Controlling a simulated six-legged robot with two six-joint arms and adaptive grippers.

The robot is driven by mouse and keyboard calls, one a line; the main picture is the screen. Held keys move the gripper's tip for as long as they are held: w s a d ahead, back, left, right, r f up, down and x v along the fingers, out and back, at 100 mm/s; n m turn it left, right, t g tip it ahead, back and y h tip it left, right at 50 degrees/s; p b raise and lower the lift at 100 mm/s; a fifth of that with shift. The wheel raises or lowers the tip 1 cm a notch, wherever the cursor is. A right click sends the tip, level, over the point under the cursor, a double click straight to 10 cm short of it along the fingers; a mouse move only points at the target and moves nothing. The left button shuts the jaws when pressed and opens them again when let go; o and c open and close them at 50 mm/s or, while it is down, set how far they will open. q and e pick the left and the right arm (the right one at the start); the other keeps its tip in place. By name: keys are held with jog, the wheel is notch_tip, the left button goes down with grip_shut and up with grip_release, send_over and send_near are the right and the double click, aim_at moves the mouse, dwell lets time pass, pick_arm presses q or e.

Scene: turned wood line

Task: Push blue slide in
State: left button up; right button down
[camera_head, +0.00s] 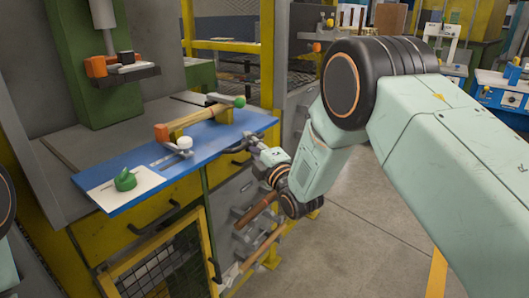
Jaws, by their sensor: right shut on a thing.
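The blue slide (218,138) is a long flat blue board that juts out over the front of the machine bench. On it are a wooden bar with an orange end and a green ball, a white knob (185,143), and a white plate with a green knob (125,180). My right gripper (250,143) is at the slide's front edge, toward its right end, and is shut on the dark handle (235,149) there. The fingers are small and partly hidden by the gripper body. My left gripper is out of view; only parts of my left arm show at the left edge.
Yellow drawers with dark handles (155,220) and a yellow-framed mesh door (165,268) are below the slide. A green column with an orange-ended clamp (97,66) stands behind it. Grey floor (350,235) is open to the right. A blue bench (503,90) is far right.

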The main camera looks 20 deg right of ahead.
aim_at(220, 133)
jog(key=w+a+b, duration=0.1)
jog(key=w+a, duration=0.1)
jog(key=w+a+b, duration=0.2)
jog(key=w, duration=0.1)
jog(key=w+a+b, duration=0.1)
jog(key=w+a, duration=0.1)
jog(key=w, duration=0.1)
jog(key=shift+w+b, duration=0.1)
jog(key=shift+b, duration=0.25)
jog(key=shift+w+a+r, duration=0.15)
jog(key=shift+w+a, duration=0.2)
jog(key=shift+w, duration=0.05)
jog(key=c, duration=1.4)
grip_release()
jog(key=shift+c, duration=0.2)
jog(key=shift+o, duration=0.4)
jog(key=shift+a, duration=0.1)
